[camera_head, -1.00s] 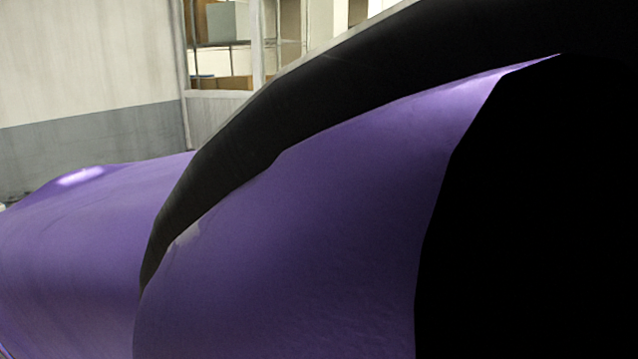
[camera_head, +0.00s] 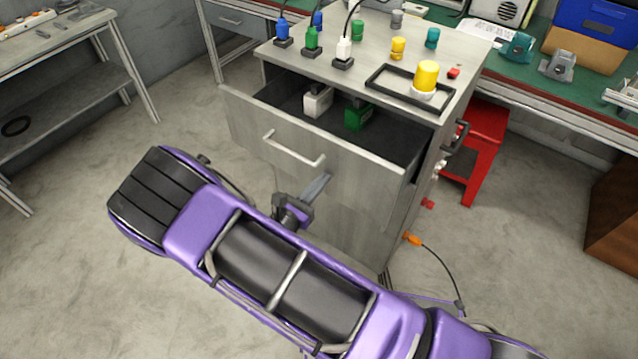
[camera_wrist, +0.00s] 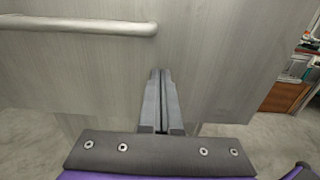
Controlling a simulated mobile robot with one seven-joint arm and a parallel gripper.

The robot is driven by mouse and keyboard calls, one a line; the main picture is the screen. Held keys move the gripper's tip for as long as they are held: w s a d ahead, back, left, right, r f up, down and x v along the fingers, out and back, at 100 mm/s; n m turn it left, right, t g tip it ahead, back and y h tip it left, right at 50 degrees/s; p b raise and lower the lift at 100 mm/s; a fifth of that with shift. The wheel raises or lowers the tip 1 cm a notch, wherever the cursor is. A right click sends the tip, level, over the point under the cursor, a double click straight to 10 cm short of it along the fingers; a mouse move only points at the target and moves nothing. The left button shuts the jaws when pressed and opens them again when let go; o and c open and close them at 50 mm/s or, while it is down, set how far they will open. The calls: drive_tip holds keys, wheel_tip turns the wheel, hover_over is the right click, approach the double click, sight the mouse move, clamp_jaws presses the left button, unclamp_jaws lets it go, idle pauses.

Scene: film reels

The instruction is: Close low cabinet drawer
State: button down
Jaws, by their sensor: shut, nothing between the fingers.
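The low cabinet (camera_head: 345,225) stands in the middle of the head view. Its top drawer (camera_head: 255,115) is pulled well out toward me, with a white item (camera_head: 318,101) and a green item (camera_head: 358,115) inside. The drawer front carries a bar handle (camera_head: 293,150), which also shows at the upper left of the wrist view (camera_wrist: 80,25). My gripper (camera_head: 322,180) is shut and empty. Its fingertips are close to the lower part of the drawer front, below and right of the handle. In the wrist view my gripper (camera_wrist: 160,72) points at that front; I cannot tell whether it touches.
The cabinet top holds a black tray (camera_head: 385,87) with a yellow container (camera_head: 427,77), plus several plugs and small coloured items. A red stool (camera_head: 480,135) stands right of the cabinet. An orange-tipped cable (camera_head: 414,239) hangs at its right side. Grey floor is open at left.

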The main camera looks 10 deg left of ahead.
drive_tip(key=b+x, duration=0.1)
drive_tip(key=x, duration=1.5)
drive_tip(key=shift+w+d+b, duration=0.1)
drive_tip(key=shift+w+b, duration=0.05)
drive_tip(key=shift+b, duration=0.25)
drive_tip(key=shift+w+r, duration=0.1)
drive_tip(key=shift+r, duration=0.05)
drive_tip(key=shift+w+d+r, duration=0.1)
